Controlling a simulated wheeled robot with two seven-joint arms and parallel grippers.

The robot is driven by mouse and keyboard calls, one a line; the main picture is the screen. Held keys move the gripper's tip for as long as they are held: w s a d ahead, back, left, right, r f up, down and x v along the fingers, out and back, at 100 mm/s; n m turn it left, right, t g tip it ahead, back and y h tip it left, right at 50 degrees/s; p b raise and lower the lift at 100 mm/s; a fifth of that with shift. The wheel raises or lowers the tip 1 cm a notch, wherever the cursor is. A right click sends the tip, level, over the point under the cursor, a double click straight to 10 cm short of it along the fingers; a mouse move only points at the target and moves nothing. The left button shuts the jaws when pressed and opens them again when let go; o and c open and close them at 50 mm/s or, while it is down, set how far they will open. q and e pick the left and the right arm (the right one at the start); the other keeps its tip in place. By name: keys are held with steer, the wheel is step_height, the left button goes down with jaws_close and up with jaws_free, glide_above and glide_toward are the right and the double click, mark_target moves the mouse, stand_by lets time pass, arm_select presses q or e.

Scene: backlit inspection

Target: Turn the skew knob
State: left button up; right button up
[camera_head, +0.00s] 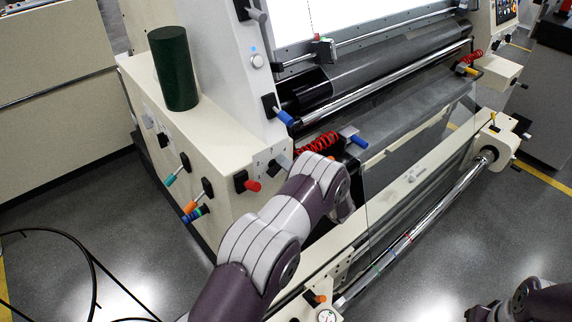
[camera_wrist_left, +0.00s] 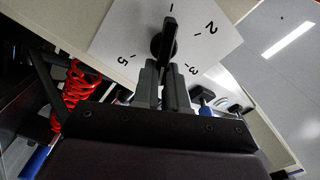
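The skew knob (camera_wrist_left: 169,40) is a black bar handle on a white dial plate (camera_wrist_left: 123,30) with black numbers, among them 2, 3 and 5. In the left wrist view the two dark grey fingers of my left gripper (camera_wrist_left: 164,84) lie on either side of the bar's lower part and look closed on it. In the head view the pale dial plate (camera_head: 263,161) shows on the machine's side panel, partly behind my left arm, which hides most of the gripper. My right gripper is not visible; only parts of my right arm show at the lower right.
A red-tipped handle (camera_head: 252,186) and teal and orange handles (camera_head: 171,180) stick out of the same cream cabinet. A dark green cylinder (camera_head: 174,70) stands on top. A red coil (camera_head: 317,143) and blue-tipped lever (camera_head: 357,141) are close by. Black cables lie on the floor at left.

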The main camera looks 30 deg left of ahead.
arm_select(q)
steer(key=o, duration=0.4)
steer(key=shift+w+r, duration=0.15)
steer(key=shift+r, duration=0.15)
steer(key=shift+c, duration=0.2)
steer(key=shift+f, duration=0.2)
steer(key=b+v, duration=0.3)
steer(key=v, duration=0.9)
steer(key=shift+d, duration=0.35)
